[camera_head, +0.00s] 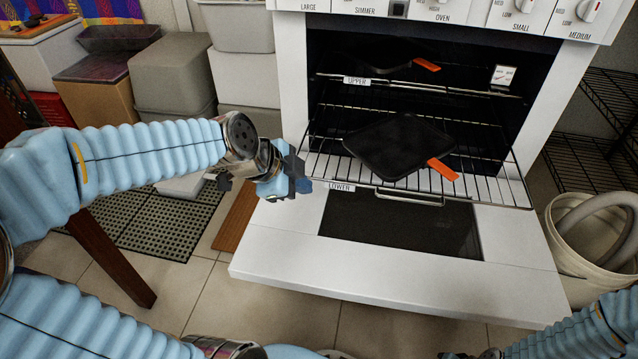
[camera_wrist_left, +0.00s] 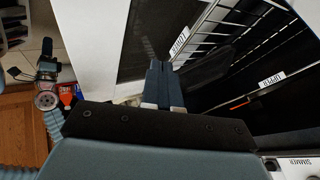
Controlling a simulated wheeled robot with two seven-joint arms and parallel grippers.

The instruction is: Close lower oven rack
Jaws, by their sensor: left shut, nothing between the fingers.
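The lower oven rack (camera_head: 500,187), with a "LOWER" tag at its front left, is slid out over the open oven door (camera_head: 400,282). A black pan (camera_head: 398,145) with an orange handle lies on it. The rack has a metal front handle (camera_head: 410,199). My left gripper (camera_head: 298,182) is shut and empty beside the rack's front left corner; I cannot tell if it touches. In the left wrist view the closed fingers (camera_wrist_left: 160,70) point towards the "LOWER" tag (camera_wrist_left: 180,40).
The upper rack (camera_head: 440,90) is inside the oven with another orange-handled pan (camera_head: 426,65). Grey bins (camera_head: 172,75) stand at the left. A white bucket (camera_head: 575,265) with a hose and a wire shelf (camera_head: 590,165) stand at the right. Tiled floor is clear before the door.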

